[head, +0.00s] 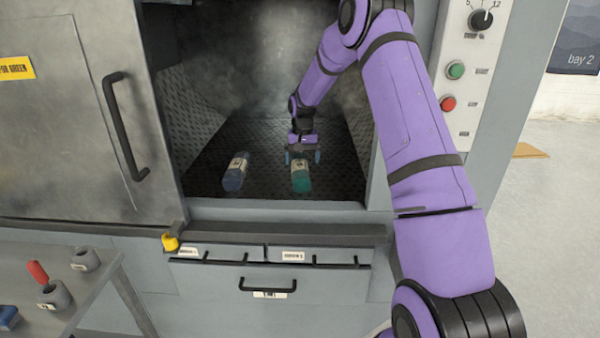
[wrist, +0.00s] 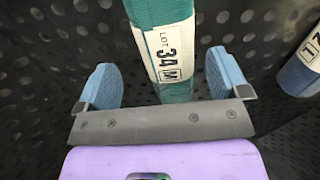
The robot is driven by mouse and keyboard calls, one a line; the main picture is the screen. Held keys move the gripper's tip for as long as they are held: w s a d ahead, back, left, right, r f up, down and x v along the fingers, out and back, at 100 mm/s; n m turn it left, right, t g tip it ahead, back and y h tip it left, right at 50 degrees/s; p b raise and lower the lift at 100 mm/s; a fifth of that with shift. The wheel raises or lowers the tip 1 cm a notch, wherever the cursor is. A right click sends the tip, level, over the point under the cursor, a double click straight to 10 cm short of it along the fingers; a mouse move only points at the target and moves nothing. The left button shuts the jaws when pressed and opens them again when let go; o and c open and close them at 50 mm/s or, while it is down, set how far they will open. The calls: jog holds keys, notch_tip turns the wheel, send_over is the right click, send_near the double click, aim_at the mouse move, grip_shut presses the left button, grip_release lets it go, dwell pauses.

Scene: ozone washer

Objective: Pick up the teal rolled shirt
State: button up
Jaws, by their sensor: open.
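The teal rolled shirt (head: 301,182) lies on the dark dimpled floor inside the washer chamber, to the right of a blue roll. My gripper (head: 302,157) is over its far end. In the wrist view the teal rolled shirt (wrist: 177,84) has a white band reading LOT 34 M and runs between the blue finger pads of my gripper (wrist: 162,85). The jaws are open, with a gap on each side of the roll. I cannot tell how far the fingers reach down beside it.
A dark blue roll (head: 236,172) with a white label lies to the left in the chamber; it shows at the right in the wrist view (wrist: 300,70). The washer door (head: 75,110) stands at the left. The front sill (head: 285,213) edges the opening. A control panel is at the right.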

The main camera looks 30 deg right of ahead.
aim_at(300, 164)
jog(key=shift+w+a+f, duration=0.15)
jog(key=shift+f, duration=1.15)
jog(key=shift+w+a+f, duration=0.1)
jog(key=shift+w+f, duration=0.05)
jog(key=shift+f, duration=1.15)
jog(key=c, duration=1.1)
jog(key=shift+r, duration=0.2)
